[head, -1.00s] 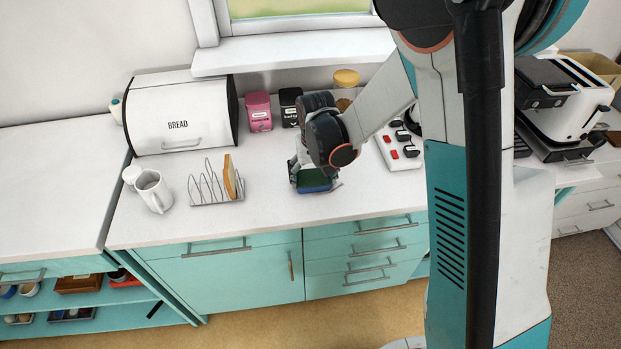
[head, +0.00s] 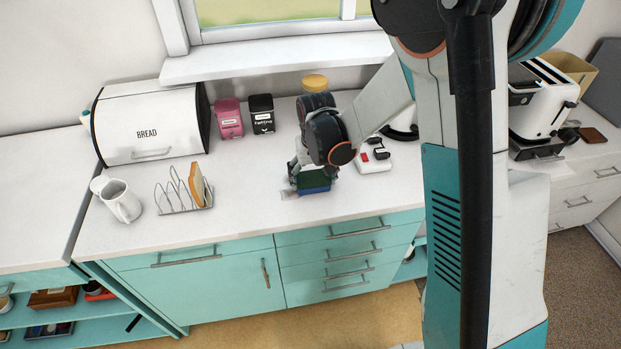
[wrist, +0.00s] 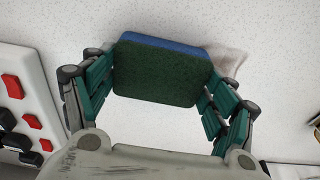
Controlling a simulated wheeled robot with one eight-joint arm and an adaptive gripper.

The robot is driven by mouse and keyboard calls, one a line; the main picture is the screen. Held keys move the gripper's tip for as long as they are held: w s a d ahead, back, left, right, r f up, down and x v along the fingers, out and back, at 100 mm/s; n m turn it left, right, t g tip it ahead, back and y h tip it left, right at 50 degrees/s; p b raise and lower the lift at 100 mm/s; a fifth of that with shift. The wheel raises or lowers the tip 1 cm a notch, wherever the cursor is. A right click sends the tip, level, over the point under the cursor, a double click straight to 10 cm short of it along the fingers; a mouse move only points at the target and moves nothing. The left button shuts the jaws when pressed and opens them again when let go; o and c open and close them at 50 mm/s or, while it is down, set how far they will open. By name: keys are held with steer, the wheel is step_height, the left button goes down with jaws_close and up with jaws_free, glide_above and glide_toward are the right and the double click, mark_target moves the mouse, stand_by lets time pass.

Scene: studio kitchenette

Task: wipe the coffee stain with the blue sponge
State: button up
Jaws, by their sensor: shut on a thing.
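My gripper (head: 313,178) is shut on the blue sponge (head: 315,190), just above or on the white counter near its front edge. I cannot tell whether the sponge touches the counter. In the wrist view, my gripper (wrist: 160,82) has its fingers at both ends of the sponge (wrist: 165,42), whose dark green side faces the camera and blue side faces the counter. The coffee stain (wrist: 230,60) is a faint brownish smear showing past the sponge's right end. In the head view, the stain (head: 289,194) shows just left of the sponge. The sponge may hide part of it.
A toast rack (head: 183,207) with a slice of bread and a white jug (head: 121,203) stand to the left. A white block with red and black switches (head: 374,160) lies close on the right. Pink (head: 229,118) and black (head: 261,114) canisters stand behind.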

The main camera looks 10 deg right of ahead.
step_height(320, 180, up, 4)
steer(key=shift+a+f+p, duration=0.15)
steer(key=shift+f+p, duration=0.1)
steer(key=shift+p, duration=0.55)
steer(key=shift+r+p, duration=0.45)
steer(key=shift+r, duration=0.2)
steer(key=shift+r+p, duration=0.85)
steer(key=shift+r, duration=0.8)
steer(key=shift+f, duration=0.1)
